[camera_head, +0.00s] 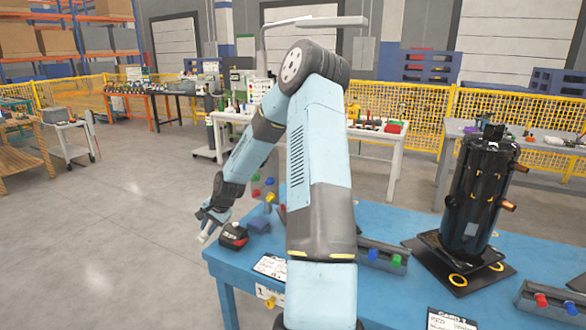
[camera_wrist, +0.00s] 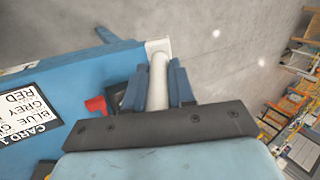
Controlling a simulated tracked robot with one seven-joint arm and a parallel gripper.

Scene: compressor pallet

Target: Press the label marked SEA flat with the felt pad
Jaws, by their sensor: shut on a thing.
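My gripper (camera_head: 208,222) hangs beyond the left end of the blue table, over the floor. In the wrist view its blue fingers (camera_wrist: 168,85) are shut on a white rod-shaped tool (camera_wrist: 160,85). A pale, flat block (camera_wrist: 158,47) shows at the tool's far end; it looks like the felt pad. The black compressor (camera_head: 478,190) stands upright on a dark base at the table's right. A small grey label (camera_head: 470,229) shows on its front, too small to read. I cannot make out the marking SEA anywhere.
The blue table (camera_head: 400,225) holds a black-and-red box (camera_head: 233,236), a dark rail with coloured knobs (camera_head: 383,254), another such rail (camera_head: 552,299) and printed cards. One card (camera_wrist: 35,115) reads CARD 1, BLUE, GREY, RED. Open floor (camera_head: 120,230) lies left.

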